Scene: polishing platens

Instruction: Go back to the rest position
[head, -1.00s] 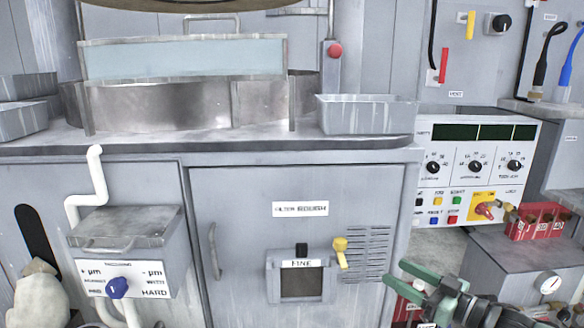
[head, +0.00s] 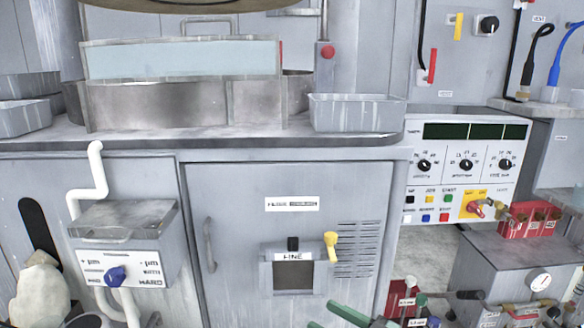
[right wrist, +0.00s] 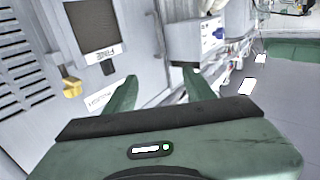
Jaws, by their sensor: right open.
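My right gripper (head: 345,316) shows at the bottom edge of the head view, right of the middle, as green fingertips cut off by the frame. In the right wrist view its two green fingers (right wrist: 158,90) stand apart with nothing between them, so it is open and empty. Its fingers are below and to the right of the fine panel (head: 293,272) on the cabinet door. My left gripper is not in view.
The grey cabinet (head: 230,235) with a yellow lever (head: 331,244) is in front. A hardness box (head: 125,240) is on its left. A control panel (head: 465,168) and red block (head: 528,220) are on the right. Grey trays (head: 357,113) stand on the top.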

